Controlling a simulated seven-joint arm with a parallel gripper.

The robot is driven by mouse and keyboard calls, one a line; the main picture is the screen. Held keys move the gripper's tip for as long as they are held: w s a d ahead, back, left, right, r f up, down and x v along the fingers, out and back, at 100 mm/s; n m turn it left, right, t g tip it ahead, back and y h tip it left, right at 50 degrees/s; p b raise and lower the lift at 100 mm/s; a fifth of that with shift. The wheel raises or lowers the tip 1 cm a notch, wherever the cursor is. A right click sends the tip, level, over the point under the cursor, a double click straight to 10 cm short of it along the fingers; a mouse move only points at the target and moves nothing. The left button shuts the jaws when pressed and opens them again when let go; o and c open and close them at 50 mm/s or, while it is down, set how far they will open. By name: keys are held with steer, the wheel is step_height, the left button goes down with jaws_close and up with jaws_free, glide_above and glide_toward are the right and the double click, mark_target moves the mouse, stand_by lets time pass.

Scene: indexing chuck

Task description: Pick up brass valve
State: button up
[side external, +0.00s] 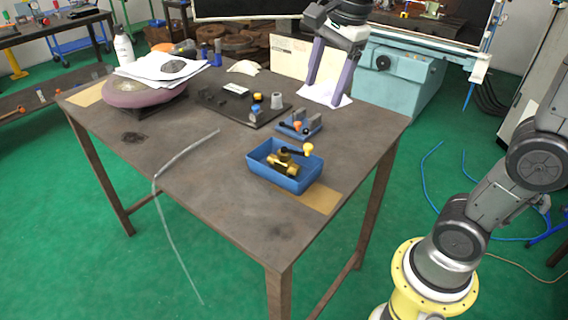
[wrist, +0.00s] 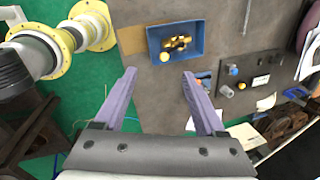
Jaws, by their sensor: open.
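The brass valve (side external: 284,164) lies in a blue bin (side external: 291,185) near the right front edge of the table. It has a black lever with a yellow-orange knob (side external: 308,150). In the wrist view the valve (wrist: 177,43) shows inside the blue bin (wrist: 196,29), with the knob (wrist: 165,57) at the bin's lower left. My gripper (side external: 325,103) is above the back right of the table, with its two purple fingers apart. In the wrist view my gripper (wrist: 158,84) is open and empty, and the bin is beyond the fingertips, apart from them.
A small blue fixture (side external: 299,126) with an orange knob stands behind the bin. A dark plate (side external: 225,106) with small parts lies left of it. A round purple-brown object (side external: 143,92) topped with papers stands at the far left. A clear tube (side external: 187,152) crosses the table.

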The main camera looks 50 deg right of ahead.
steer(key=w+f+m+g, duration=0.1)
steer(key=w+f+m, duration=0.15)
steer(key=w, duration=0.35)
steer(key=g, duration=0.2)
glide_above(283, 148)
steer(key=shift+m, duration=0.25)
steer(key=f, duration=1.2)
steer(key=shift+s+d+f, duration=0.15)
steer(key=shift+s+f, duration=0.05)
steer(key=shift+w+f, duration=0.15)
steer(key=shift+f, duration=2.85)
jaws_close()
